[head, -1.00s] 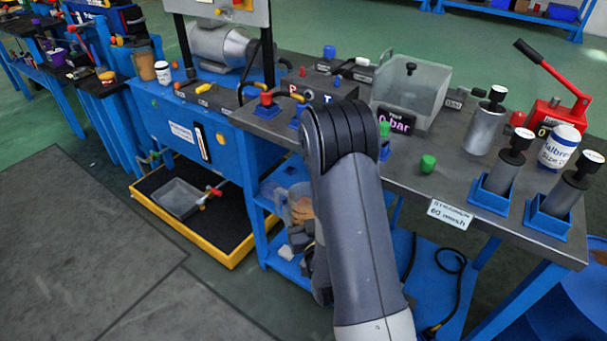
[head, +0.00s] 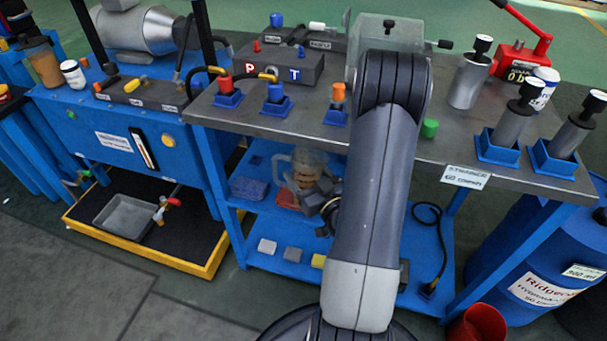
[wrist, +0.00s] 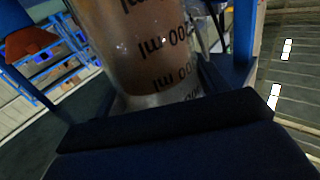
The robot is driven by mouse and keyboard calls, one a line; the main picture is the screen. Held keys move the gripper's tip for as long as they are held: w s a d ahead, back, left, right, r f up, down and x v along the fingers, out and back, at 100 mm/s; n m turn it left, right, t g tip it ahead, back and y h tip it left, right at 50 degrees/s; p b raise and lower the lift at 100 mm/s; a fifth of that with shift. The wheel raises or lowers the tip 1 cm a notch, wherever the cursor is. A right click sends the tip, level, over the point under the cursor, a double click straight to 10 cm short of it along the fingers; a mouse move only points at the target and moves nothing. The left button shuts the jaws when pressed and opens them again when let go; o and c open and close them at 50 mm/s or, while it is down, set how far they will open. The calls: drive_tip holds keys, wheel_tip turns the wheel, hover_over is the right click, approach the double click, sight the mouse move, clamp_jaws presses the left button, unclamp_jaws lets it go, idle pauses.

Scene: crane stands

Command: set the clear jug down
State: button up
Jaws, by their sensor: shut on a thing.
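The clear jug (head: 301,168) is at the blue bench's lower shelf level in the head view, roughly upright, its handle to the left. Brownish contents show through it. My gripper (head: 327,194) is shut on the jug from the right, partly hidden behind my arm. In the wrist view the jug's wall (wrist: 150,45) with dark ml markings fills the upper middle, just beyond the dark jaws (wrist: 165,115). The jug's base is hidden there, and I cannot tell whether it touches the lower shelf (head: 340,240).
Small blocks (head: 280,251) lie along the shelf's front. The steel benchtop (head: 290,122) is overhead. A black cable (head: 432,225) hangs right. A yellow-rimmed tray (head: 150,250) is on the floor left.

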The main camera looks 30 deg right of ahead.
drive_tip(key=s+d+f+h+b, duration=0.15)
drive_tip(key=s+d, duration=0.25)
drive_tip(key=s, duration=0.6)
drive_tip(key=s+d+f+y+b, duration=0.1)
drive_tip(key=s+d+b, duration=0.15)
drive_tip(key=s, duration=0.75)
drive_tip(key=w+d+f+b, duration=0.1)
drive_tip(key=w+f+b, duration=0.1)
drive_tip(key=w, duration=0.6)
drive_tip(key=w+d+f+b, duration=0.1)
drive_tip(key=w+b, duration=0.1)
drive_tip(key=w, duration=0.7)
drive_tip(key=shift+w+f, duration=0.3)
drive_tip(key=shift+f, duration=0.05)
drive_tip(key=shift+h, duration=0.25)
drive_tip(key=shift+f+b, duration=0.2)
drive_tip(key=shift+b, duration=0.2)
drive_tip(key=o, duration=1.3)
drive_tip(key=shift+c, duration=0.2)
drive_tip(key=shift+r, duration=0.15)
